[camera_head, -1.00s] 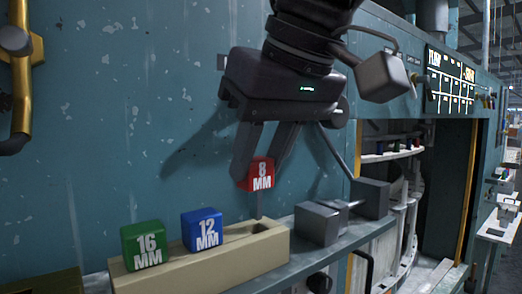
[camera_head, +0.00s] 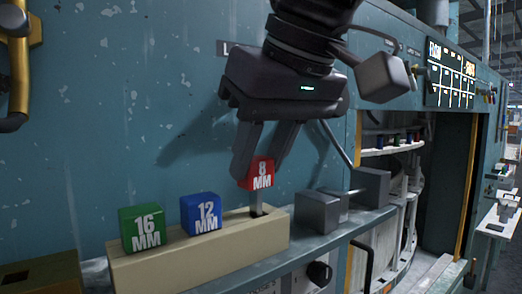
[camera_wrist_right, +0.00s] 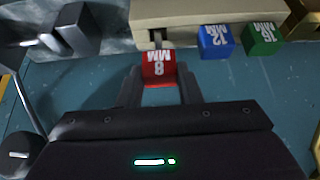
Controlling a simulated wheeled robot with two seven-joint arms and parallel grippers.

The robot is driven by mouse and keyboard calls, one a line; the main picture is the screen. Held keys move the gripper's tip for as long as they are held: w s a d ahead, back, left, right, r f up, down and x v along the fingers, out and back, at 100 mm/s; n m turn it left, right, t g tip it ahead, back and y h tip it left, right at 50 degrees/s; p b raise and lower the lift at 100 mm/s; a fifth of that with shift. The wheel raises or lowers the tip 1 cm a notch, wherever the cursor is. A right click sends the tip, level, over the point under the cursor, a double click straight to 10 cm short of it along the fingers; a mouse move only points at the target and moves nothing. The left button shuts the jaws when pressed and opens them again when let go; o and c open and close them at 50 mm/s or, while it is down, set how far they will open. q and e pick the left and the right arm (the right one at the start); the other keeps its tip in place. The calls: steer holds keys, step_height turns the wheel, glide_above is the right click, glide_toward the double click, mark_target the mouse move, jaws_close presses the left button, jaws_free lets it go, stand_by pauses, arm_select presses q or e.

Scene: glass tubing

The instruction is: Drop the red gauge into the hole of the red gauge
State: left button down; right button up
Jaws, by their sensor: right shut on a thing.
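The red gauge (camera_head: 262,174) is a red cube marked 8 MM with a thin grey pin below it. My right gripper (camera_head: 257,168) is shut on the cube from above and holds it upright. The pin's lower end is at the dark hole (camera_head: 265,210) near the right end of the beige block (camera_head: 200,262); I cannot tell how far it is in. The cube is still clear above the block's top. In the right wrist view the red gauge (camera_wrist_right: 158,70) sits between the fingers, next to the block (camera_wrist_right: 190,12).
A blue 12 MM gauge (camera_head: 201,213) and a green 16 MM gauge (camera_head: 142,229) sit in the same block, left of the red one. Grey metal blocks (camera_head: 320,211) stand on the ledge to the right. The teal wall (camera_head: 120,120) is close behind.

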mark_target(263, 176)
steer(key=shift+f+b, duration=1.2)
steer(key=shift+f, duration=0.3)
steer(key=o, duration=1.1)
steer(key=p+v, duration=0.5)
steer(key=v, duration=0.2)
steer(key=shift+s+d+r+p, duration=0.1)
steer(key=shift+d+r+p, duration=0.05)
steer(key=shift+r+p, duration=0.15)
steer(key=shift+s, duration=0.1)
